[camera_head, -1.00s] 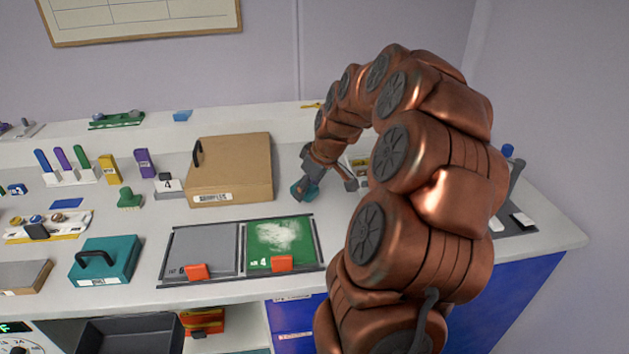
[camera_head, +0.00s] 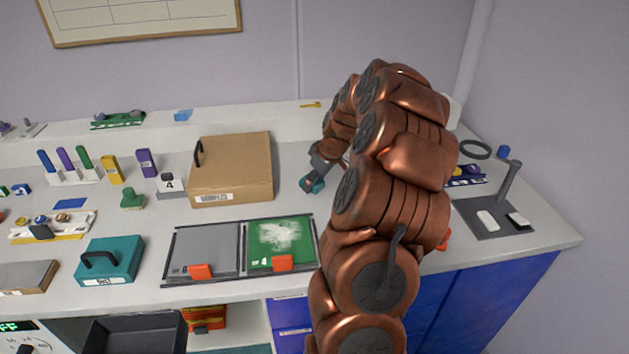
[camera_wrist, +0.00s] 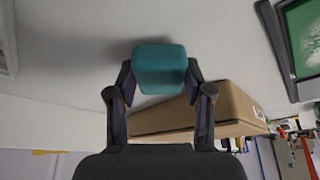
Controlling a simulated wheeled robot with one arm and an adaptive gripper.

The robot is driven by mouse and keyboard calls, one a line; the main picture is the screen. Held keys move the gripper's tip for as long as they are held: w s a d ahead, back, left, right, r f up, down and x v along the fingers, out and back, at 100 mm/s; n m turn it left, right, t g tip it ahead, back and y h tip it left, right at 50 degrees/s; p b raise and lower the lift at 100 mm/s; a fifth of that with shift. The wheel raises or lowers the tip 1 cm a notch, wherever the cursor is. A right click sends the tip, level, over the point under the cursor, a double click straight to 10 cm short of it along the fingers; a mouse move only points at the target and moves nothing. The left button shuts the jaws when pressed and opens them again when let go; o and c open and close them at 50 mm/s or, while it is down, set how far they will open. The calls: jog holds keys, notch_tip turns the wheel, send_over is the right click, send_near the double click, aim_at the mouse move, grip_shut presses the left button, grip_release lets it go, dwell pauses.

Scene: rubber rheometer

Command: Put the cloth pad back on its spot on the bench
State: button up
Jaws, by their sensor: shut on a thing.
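The teal cloth pad (camera_wrist: 160,70) is pinched between the two fingers of my gripper (camera_wrist: 160,95) in the wrist view. In the head view the pad (camera_head: 313,186) shows at the tip of my gripper (camera_head: 318,178), just right of the cardboard box. The pad is over the white bench (camera_head: 160,230); I cannot tell if it touches the surface. Part of the bench behind and right of my gripper is hidden by my arm.
The brown samples box (camera_head: 232,170) stands close left of my gripper. A framed panel with a green, white-dusted half (camera_head: 280,243) and a grey half lies in front. A stand with a ring (camera_head: 507,190) is at the right. Bare bench lies between box and arm.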

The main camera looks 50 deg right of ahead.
jog(key=shift+f, duration=0.35)
jog(key=shift+f, duration=0.15)
jog(key=o, duration=1.2)
